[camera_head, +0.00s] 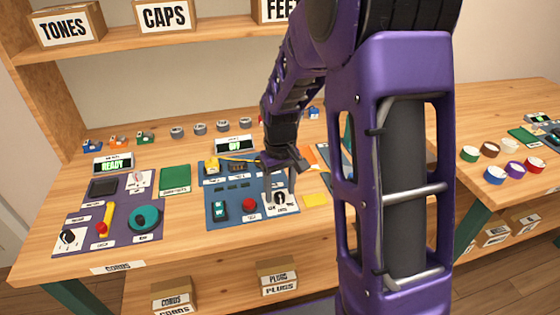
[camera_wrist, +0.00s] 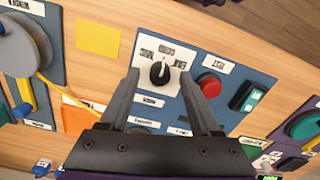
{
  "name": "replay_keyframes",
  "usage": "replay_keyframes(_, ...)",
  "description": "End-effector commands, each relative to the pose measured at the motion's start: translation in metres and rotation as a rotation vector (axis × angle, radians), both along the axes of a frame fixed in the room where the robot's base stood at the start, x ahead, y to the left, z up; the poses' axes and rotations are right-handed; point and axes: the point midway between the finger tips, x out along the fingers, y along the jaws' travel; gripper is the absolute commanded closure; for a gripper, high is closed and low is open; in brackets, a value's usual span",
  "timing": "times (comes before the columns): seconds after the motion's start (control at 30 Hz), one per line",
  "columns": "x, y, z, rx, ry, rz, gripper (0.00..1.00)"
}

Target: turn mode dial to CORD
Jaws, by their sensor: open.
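The mode dial (camera_wrist: 159,75) is a small black round knob with a white pointer mark on a white plate with printed labels. In the wrist view the mark points toward the top of the picture, roughly at the middle label. The labels are upside down and too small to read surely. In the wrist view my gripper (camera_wrist: 159,86) is open, one finger on each side of the dial. I cannot tell whether the fingers touch it. In the head view my gripper (camera_head: 279,184) points down at the dial (camera_head: 280,198) near the blue panel's front right corner.
A red button (camera_wrist: 210,85) and a green-and-black switch (camera_wrist: 247,97) are close beside the dial. A yellow note (camera_wrist: 98,38) lies on its other side. The blue panel (camera_head: 214,212) bears other controls. A purple panel (camera_head: 84,243) with more dials stands to the left.

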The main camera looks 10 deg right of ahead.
Motion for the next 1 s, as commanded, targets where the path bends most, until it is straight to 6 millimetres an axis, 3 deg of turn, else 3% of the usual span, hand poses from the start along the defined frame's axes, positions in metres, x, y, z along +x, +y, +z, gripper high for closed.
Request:
replay_keyframes(0.4, 0.001, 0.000, 0.102, 0.000, -0.006, 0.000, 0.36)
replay_keyframes(0.6, 0.001, 0.000, 0.140, 0.000, -0.005, 0.000, 0.36)
replay_keyframes(0.8, 0.000, 0.000, 0.159, 0.000, -0.003, 0.000, 0.36)
replay_keyframes(1.0, 0.000, 0.000, 0.162, 0.000, -0.001, 0.000, 0.36)
